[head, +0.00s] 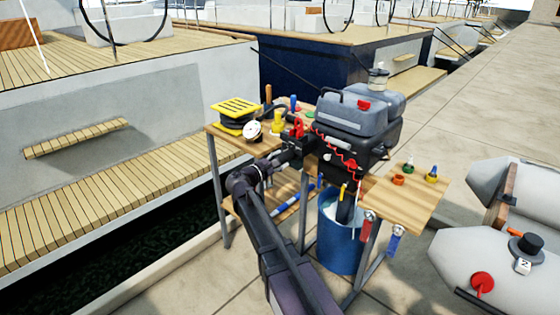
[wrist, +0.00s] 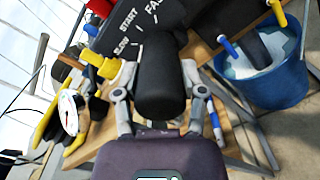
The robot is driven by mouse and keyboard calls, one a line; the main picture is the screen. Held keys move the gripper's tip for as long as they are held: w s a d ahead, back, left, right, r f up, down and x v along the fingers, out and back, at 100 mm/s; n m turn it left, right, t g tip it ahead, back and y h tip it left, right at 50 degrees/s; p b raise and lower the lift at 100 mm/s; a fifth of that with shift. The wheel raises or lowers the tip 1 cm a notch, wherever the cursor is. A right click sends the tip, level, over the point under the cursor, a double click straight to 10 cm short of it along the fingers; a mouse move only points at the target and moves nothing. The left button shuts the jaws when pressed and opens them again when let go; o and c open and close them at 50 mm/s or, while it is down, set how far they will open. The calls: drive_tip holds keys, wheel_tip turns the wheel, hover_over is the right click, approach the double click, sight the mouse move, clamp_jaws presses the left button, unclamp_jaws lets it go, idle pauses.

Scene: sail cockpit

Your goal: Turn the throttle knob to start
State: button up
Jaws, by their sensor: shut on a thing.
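The throttle knob (wrist: 160,95) is a black cylindrical grip at the end of the outboard motor's (head: 340,140) tiller. In the wrist view it stands between the two fingers of my gripper (wrist: 162,86), which is shut on its sides. A dark dial behind it carries the white words SLOW, START (wrist: 128,18) and FAST, with white tick marks. I cannot tell which mark the knob is set to. In the head view my gripper (head: 288,157) is at the motor's left side, and the knob is mostly hidden there.
The motor is on a wooden bench (head: 415,200) with a blue bucket (head: 338,240) under it. A yellow-topped coil (head: 236,112), a white gauge (head: 252,131) and a yellow fitting (head: 277,123) lie close left of my gripper. A grey inflatable (head: 480,265) lies at right.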

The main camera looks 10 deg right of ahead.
drive_tip(key=shift+d, duration=0.1)
drive_tip(key=m, duration=0.4)
drive_tip(key=shift+m, duration=1.8)
drive_tip(key=o, duration=1.2)
drive_tip(key=shift+c, duration=0.2)
drive_tip(key=v, duration=1.2)
